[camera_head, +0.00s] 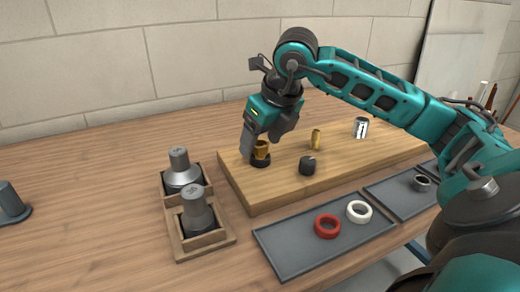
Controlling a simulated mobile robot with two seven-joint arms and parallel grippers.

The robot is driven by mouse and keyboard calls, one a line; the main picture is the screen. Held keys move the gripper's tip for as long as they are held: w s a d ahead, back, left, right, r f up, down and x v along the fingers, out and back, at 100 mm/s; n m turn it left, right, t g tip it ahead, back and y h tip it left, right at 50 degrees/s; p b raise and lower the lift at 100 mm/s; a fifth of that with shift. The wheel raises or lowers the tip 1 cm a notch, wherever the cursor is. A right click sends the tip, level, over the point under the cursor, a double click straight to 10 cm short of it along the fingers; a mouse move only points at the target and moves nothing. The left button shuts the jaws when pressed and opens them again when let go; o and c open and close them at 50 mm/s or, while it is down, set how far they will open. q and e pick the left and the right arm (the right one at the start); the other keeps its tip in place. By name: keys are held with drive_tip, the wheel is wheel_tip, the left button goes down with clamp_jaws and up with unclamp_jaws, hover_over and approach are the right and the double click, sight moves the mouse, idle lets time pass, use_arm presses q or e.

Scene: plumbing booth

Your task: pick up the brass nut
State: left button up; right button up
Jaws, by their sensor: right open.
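A brass piece that looks like the brass nut (262,148) sits in a dark round holder (261,161) at the left end of the raised wooden board. My right gripper (261,144) points down over it, open. One finger is at the left of the brass piece and the other is at its right and a little higher. I cannot tell whether either finger touches it. A second, slimmer brass piece (316,138) stands farther right on the board. My left gripper is not in view.
The wooden board (270,196) also bears a black knob-like part (308,166) and a shiny metal cylinder (361,127). A wooden rack (205,245) holds two grey fittings. A grey tray (290,258) holds a red ring (327,226) and a white ring (359,212).

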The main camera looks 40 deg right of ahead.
drive_tip(key=shift+c, duration=0.5)
drive_tip(key=c, duration=1)
drive_tip(key=shift+c, duration=0.3)
